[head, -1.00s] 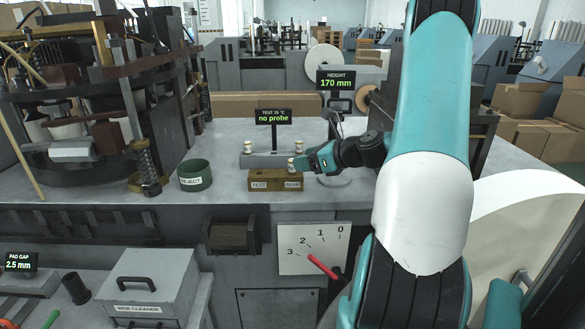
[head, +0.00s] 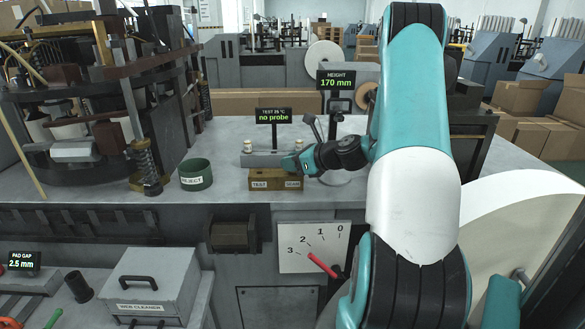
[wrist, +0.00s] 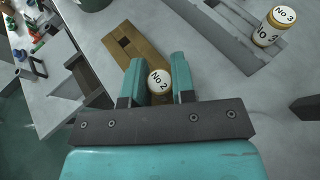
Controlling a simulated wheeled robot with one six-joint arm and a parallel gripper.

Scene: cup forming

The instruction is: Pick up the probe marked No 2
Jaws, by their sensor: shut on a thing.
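The No 2 probe (wrist: 159,81), with a white round top marked "No 2", stands between the two teal fingers of my gripper (wrist: 158,70) in the wrist view. The fingers are shut on it, one at each side. It is at one end of a wooden block (wrist: 140,52), and I cannot tell whether it is still seated there. In the head view my gripper (head: 289,165) is over the right part of the block (head: 262,174), which bears a "TEST" label, and hides the probe.
Behind the block is a grey rack (head: 262,160). A white-topped probe (head: 248,147) stands at its left end and the No 3 probe (wrist: 272,27) at its right. A sign (head: 272,116) reads "no probe". A green reject bin (head: 195,175) stands left.

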